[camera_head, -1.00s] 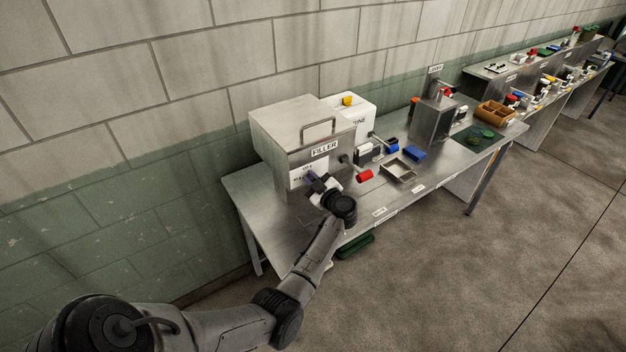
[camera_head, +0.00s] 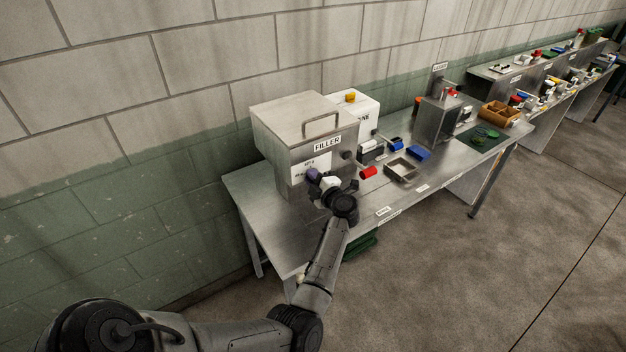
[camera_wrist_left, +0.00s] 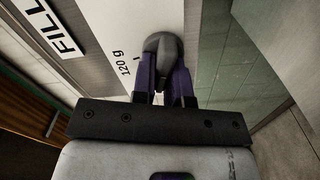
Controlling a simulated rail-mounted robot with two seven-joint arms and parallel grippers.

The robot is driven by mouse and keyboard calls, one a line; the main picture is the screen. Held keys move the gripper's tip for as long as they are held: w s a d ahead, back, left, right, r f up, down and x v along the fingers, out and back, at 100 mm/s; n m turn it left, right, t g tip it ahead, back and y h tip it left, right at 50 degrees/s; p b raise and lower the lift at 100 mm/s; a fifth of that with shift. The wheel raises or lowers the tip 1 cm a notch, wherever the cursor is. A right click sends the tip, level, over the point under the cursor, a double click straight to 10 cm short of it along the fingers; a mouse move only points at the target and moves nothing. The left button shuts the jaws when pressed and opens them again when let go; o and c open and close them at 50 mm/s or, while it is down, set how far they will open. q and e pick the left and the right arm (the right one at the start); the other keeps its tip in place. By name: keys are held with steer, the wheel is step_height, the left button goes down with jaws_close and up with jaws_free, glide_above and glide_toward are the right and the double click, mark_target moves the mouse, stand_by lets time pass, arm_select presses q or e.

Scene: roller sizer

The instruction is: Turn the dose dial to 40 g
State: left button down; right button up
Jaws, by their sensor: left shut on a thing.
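The filler (camera_head: 285,132) is a grey metal box with a handle on its lid and a white dial plate (camera_head: 322,161) on its front. My left gripper (camera_head: 314,176) is at that plate and hides most of the dial in the head view. In the left wrist view, the dark grey dose dial (camera_wrist_left: 164,46) sits between the purple fingers of my left gripper (camera_wrist_left: 163,82), which are shut on it. A "120 g" mark on the plate (camera_wrist_left: 107,38) shows left of the dial. The dial's pointer and the 40 g mark cannot be made out. My right gripper is not in view.
A red-ended lever (camera_head: 368,172) sticks out right of my left gripper. A metal tray (camera_head: 402,170), a blue block (camera_head: 419,153) and a white machine (camera_head: 362,108) stand further right on the steel table (camera_head: 262,215). The table's left front is clear.

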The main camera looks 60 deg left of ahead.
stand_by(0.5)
arm_select(q)
steer(key=c, duration=1.1)
jaws_free()
steer(key=shift+c, duration=0.2)
steer(key=d+b, duration=0.2)
steer(key=d, duration=1.2)
steer(key=shift+w, duration=0.3)
steer(key=shift+a, duration=0.1)
